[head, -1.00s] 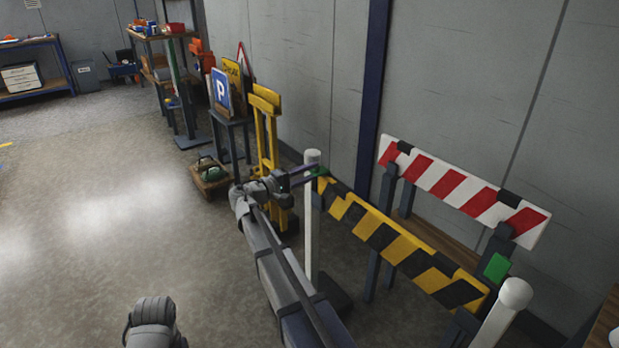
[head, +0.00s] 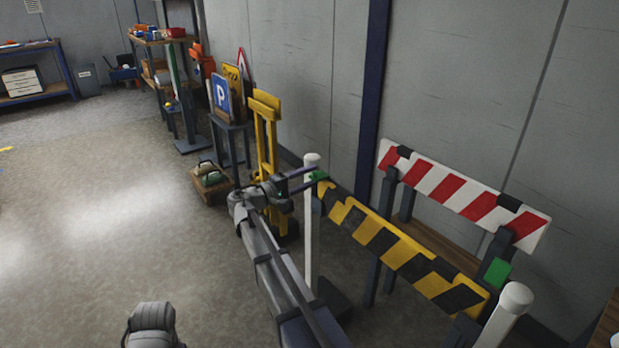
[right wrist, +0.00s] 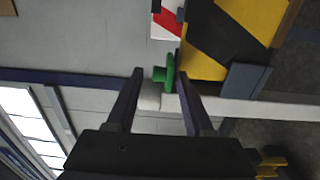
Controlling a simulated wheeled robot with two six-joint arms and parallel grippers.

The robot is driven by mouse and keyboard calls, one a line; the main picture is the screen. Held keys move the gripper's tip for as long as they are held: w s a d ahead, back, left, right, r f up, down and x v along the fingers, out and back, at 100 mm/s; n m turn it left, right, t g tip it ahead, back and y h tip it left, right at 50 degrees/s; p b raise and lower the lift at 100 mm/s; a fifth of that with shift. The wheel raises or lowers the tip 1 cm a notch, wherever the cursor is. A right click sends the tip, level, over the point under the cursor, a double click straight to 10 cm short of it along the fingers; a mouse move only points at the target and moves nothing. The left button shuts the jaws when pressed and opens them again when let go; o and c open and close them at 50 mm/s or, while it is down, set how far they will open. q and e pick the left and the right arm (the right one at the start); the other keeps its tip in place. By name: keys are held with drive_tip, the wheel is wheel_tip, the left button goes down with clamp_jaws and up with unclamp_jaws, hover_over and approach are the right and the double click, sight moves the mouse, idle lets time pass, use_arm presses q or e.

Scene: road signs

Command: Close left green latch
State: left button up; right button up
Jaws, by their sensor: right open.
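The left green latch (head: 318,177) sits at the top of the left white post (head: 309,230), by the left end of the yellow-black striped board (head: 385,240). Contact cannot be told. The right green latch (head: 498,272) is near the right white post (head: 508,310). My left gripper is out of view.
A red-white striped board (head: 460,192) stands behind the yellow-black one. The wall (head: 450,80) is close behind. The floor at left is clear.

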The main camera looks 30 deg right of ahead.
drive_tip(key=a, duration=0.7)
drive_tip(key=shift+s, duration=0.3)
drive_tip(key=shift+a+f, duration=0.1)
drive_tip(key=shift+a, duration=0.05)
drive_tip(key=s+a+f+n+y, duration=0.1)
drive_tip(key=s+a+f+y, duration=0.9)
drive_tip(key=s+a+f, duration=0.55)
drive_tip(key=s+a+f+n+g+y, duration=0.1)
drive_tip(key=s+a+f+y, duration=0.2)
drive_tip(key=s+a, duration=0.3)
drive_tip(key=s+a+f+n+g+y, duration=0.1)
drive_tip(key=s+a+f+y, duration=0.35)
drive_tip(key=a, duration=0.35)
wheel_tip(320, 180, up, 31)
drive_tip(key=a+p, duration=0.1)
drive_tip(key=p, duration=2.9)
drive_tip(key=shift+s, duration=0.25)
drive_tip(key=shift+h, duration=0.25)
